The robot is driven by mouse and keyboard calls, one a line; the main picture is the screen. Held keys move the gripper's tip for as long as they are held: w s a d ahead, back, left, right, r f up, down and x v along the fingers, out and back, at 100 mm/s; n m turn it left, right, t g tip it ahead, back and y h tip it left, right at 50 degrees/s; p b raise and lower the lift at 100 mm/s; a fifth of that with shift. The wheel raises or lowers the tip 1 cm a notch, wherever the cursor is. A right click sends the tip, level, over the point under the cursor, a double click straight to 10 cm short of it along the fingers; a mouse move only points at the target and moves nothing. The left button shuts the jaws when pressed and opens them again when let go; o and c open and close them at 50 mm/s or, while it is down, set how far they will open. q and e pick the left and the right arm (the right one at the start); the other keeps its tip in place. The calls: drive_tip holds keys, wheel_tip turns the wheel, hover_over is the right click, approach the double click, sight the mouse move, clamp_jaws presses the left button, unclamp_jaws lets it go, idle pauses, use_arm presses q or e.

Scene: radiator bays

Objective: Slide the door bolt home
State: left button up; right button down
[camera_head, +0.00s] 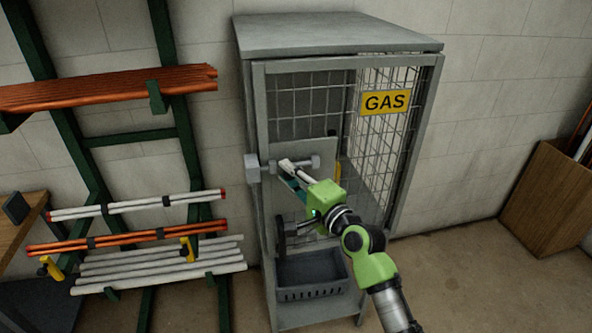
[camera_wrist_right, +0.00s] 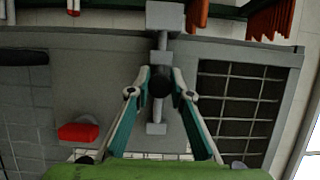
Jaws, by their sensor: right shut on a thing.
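The grey gas cage (camera_head: 340,47) stands against the wall with its mesh door and a yellow GAS sign (camera_head: 385,102). The bolt (camera_head: 271,165) is a grey rod lying across a plate at the cage's left front. In the right wrist view the rod (camera_wrist_right: 162,42) meets a grey block (camera_wrist_right: 165,16); how deep it sits is hidden. A bracket (camera_wrist_right: 157,129) is at its other side. My right gripper (camera_head: 286,165) is shut on the bolt's dark knob (camera_wrist_right: 160,82), its fingers on both sides. My left gripper is not in view.
A green rack with copper pipes (camera_head: 110,88) and white tubes (camera_head: 160,265) stands to the left. A dark crate (camera_head: 312,275) sits low in the cage. A wooden box (camera_head: 548,195) stands at the right. The floor between cage and box is clear.

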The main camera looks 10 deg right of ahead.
drive_tip(key=shift+s+a, duration=0.15)
drive_tip(key=shift+a, duration=0.25)
drive_tip(key=shift+d, duration=0.15)
drive_tip(key=c, duration=2.2)
unclamp_jaws()
drive_tip(key=shift+d, duration=0.15)
drive_tip(key=o, duration=0.4)
drive_tip(key=shift+a, duration=0.3)
drive_tip(key=shift+d, duration=0.15)
drive_tip(key=shift+s+d, duration=0.2)
drive_tip(key=shift+d, duration=0.05)
drive_tip(key=v, duration=1.1)
drive_tip(key=shift+s+a, duration=0.15)
